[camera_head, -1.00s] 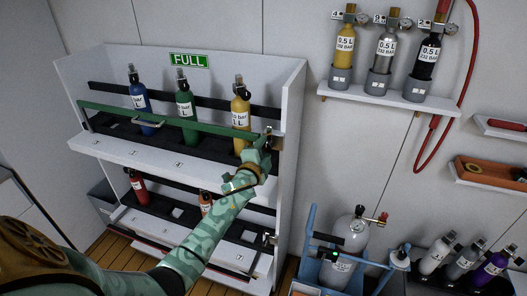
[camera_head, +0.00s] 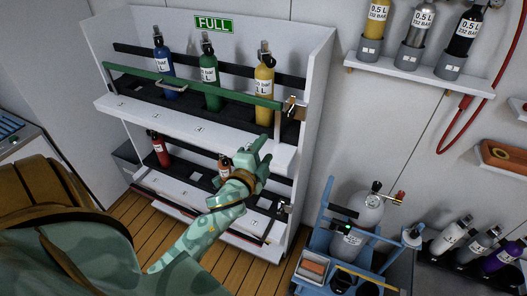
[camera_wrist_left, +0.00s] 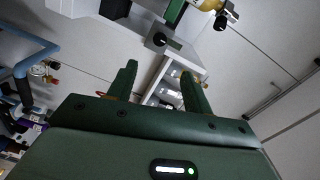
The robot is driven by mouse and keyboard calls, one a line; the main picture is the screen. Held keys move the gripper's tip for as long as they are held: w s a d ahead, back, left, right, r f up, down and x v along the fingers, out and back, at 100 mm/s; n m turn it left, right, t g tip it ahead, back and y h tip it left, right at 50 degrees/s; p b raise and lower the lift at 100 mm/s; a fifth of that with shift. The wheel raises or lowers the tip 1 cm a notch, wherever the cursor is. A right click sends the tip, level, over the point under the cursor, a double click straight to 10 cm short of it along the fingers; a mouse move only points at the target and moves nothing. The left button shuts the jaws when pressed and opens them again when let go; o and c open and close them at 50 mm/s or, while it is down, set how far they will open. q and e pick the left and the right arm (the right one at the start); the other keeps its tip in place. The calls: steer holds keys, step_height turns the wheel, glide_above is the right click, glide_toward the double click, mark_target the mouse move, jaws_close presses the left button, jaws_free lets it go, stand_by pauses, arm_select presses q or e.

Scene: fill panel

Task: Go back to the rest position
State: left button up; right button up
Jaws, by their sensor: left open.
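My left gripper (camera_head: 259,152) is in front of the white rack (camera_head: 318,105), just below its upper shelf at the right end. Its two fingers also show in the left wrist view (camera_wrist_left: 158,82), apart with nothing between them. The green bar (camera_head: 190,86) lies across the front of the upper shelf, with its right end at a latch (camera_head: 291,107). Behind it stand a blue cylinder (camera_head: 163,60), a green cylinder (camera_head: 210,80) and a yellow cylinder (camera_head: 264,88). My right gripper is not in view.
The lower shelf holds a red cylinder (camera_head: 160,150) and an orange one (camera_head: 224,165), partly hidden by my arm. A blue cart (camera_head: 325,232) with a grey cylinder (camera_head: 348,240) stands to the right. A wall shelf (camera_head: 420,80) holds small cylinders. Wooden floor (camera_head: 130,215) shows in front of the rack.

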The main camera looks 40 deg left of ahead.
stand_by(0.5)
arm_select(q)
steer(key=s+d+f+n+g+h+b, duration=0.1)
steer(key=s+d+f+n+g, duration=0.2)
steer(key=f, duration=0.9)
steer(key=s+f+n+g+h+b, duration=0.15)
steer(key=s+f, duration=0.35)
steer(key=f, duration=0.8)
steer(key=s+d+f+n+g+h+b, duration=0.15)
steer(key=s+f+g, duration=0.3)
steer(key=f, duration=0.75)
steer(key=s+d+f+n+g+b, duration=0.1)
steer(key=s+f+g+b, duration=0.1)
steer(key=s+f, duration=0.6)
steer(key=s+d+f+g+b, duration=0.2)
steer(key=s+f+b, duration=0.2)
steer(key=s+f, duration=0.4)
steer(key=s+d+f+n+g+b, duration=0.1)
steer(key=s+f+g+b, duration=0.2)
steer(key=s+f, duration=0.5)
steer(key=s, duration=0.6)
steer(key=shift+s+d+n, duration=0.3)
steer(key=shift+s, duration=0.1)
